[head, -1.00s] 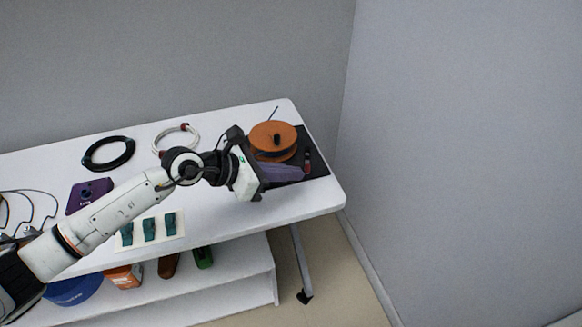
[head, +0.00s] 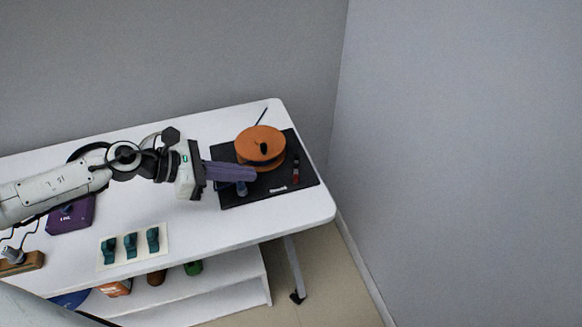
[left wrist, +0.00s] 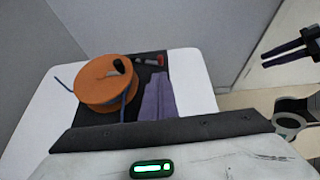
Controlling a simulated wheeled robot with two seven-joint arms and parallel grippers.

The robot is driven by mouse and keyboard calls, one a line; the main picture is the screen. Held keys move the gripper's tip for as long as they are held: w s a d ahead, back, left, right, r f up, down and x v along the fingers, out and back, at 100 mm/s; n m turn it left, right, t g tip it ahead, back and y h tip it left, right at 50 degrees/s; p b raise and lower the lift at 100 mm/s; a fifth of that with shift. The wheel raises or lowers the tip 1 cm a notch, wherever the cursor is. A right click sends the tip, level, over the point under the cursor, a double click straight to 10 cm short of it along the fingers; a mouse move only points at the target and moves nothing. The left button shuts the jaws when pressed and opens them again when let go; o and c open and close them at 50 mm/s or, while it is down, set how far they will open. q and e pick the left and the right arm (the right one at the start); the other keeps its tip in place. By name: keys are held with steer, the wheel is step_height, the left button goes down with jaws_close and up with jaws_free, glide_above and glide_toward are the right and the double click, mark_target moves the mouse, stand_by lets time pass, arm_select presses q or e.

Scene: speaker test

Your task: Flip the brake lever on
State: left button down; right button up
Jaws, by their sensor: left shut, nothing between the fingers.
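An orange spool (head: 260,144) with a black hub knob sits on a black base (head: 268,197) at the table's right end. It also shows in the left wrist view (left wrist: 103,86). A small red and black piece (head: 296,170), perhaps the brake lever, lies on the base right of the spool. It shows near the spool in the left wrist view (left wrist: 150,60). My left gripper (head: 252,174), with purple fingers, is shut and empty, over the base in front of the spool. A blue-grey piece (head: 241,188) is partly hidden under its fingers. My right gripper (left wrist: 264,61) is apart from the table, fingers slightly parted.
A purple box (head: 72,214), a pale panel with teal clips (head: 131,246) and a wooden block (head: 22,263) lie on the white table (head: 205,232). A black cable coil (head: 88,151) is partly behind my arm. Walls stand behind and to the right. The front right table corner is clear.

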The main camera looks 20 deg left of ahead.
mark_target(293, 178)
stand_by(0.3)
arm_select(q)
steer(key=p+x, duration=0.1)
steer(key=x, duration=0.9)
steer(key=shift+d, duration=0.1)
